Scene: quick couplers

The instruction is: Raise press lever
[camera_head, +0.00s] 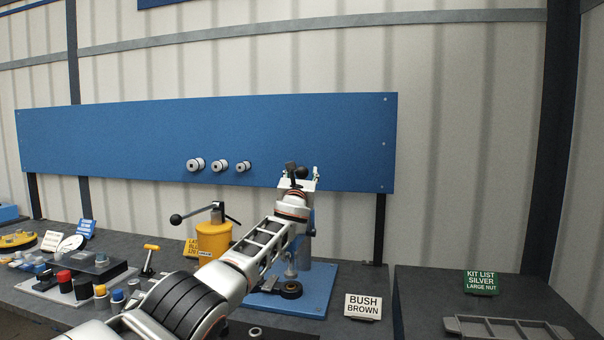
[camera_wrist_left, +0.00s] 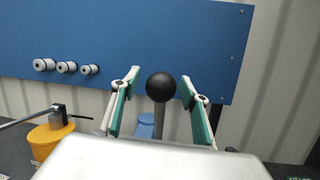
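The press stands on a blue base plate (camera_head: 318,298) on the bench, its column partly hidden behind my left arm. Its lever ends in a black ball knob (camera_wrist_left: 160,87), with the dark lever rod (camera_wrist_left: 159,122) below it, pointing up in the left wrist view. My left gripper (camera_head: 301,174) is at the top of the press in the head view. In the left wrist view its green-padded fingers (camera_wrist_left: 159,85) are open, one on each side of the knob, with a visible gap on both sides. My right gripper is not in view.
A blue panel (camera_head: 120,140) with several silver fittings stands behind. A yellow cylinder (camera_head: 214,238) with a black-knobbed handle is left of the press. A "BUSH BROWN" sign (camera_head: 363,306) is to its right. Caps and small parts crowd the left bench. A grey tray (camera_head: 505,328) lies far right.

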